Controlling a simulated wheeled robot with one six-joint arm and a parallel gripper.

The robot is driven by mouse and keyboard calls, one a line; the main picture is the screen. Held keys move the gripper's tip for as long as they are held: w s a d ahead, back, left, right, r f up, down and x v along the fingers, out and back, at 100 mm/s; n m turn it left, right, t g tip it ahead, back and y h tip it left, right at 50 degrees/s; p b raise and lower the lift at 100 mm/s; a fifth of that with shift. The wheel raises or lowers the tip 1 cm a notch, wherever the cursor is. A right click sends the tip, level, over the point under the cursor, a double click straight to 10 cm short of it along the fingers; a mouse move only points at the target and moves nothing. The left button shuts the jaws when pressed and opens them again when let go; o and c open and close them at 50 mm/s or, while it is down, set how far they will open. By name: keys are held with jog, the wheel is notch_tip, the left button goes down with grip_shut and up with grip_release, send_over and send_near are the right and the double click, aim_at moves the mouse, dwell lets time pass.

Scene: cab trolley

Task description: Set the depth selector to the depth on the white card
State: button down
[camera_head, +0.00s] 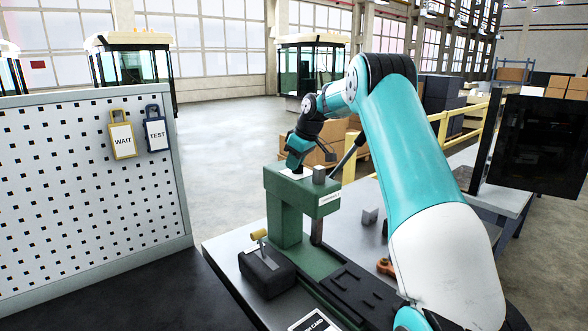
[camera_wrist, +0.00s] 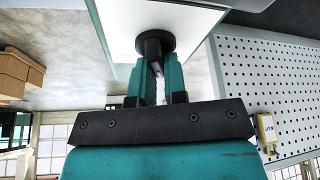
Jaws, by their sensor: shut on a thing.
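A green press (camera_head: 285,208) stands on the grey bench, with a white plate (camera_head: 296,173) on top of its head. In the wrist view the white plate (camera_wrist: 205,30) carries the depth selector, a dark round knob (camera_wrist: 155,41) with a raised grip. My gripper (camera_wrist: 154,70) is shut on the knob's grip, with a teal finger on either side. In the head view my gripper (camera_head: 292,166) reaches down onto the press top; the arm comes from the right, and the knob is hidden there. A card (camera_head: 315,322) lies at the bottom edge, cut off; its depth is not readable.
A pegboard (camera_head: 90,170) with WAIT (camera_head: 122,140) and TEST (camera_head: 155,132) tags stands left. A black block with a yellow-tipped lever (camera_head: 266,268) sits before the press. A grey cube (camera_head: 369,216) and an orange part (camera_head: 386,267) lie right. A dark lever rises behind the press.

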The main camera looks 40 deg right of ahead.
jog(key=shift+d+m+h+b, duration=0.15)
jog(key=shift+m+h+b, duration=0.6)
jog(key=shift+m, duration=1.25)
jog(key=c, duration=1.2)
grip_release()
jog(key=shift+o, duration=0.2)
jog(key=shift+r, duration=0.1)
jog(key=v, duration=1.7)
jog(key=shift+s, duration=0.3)
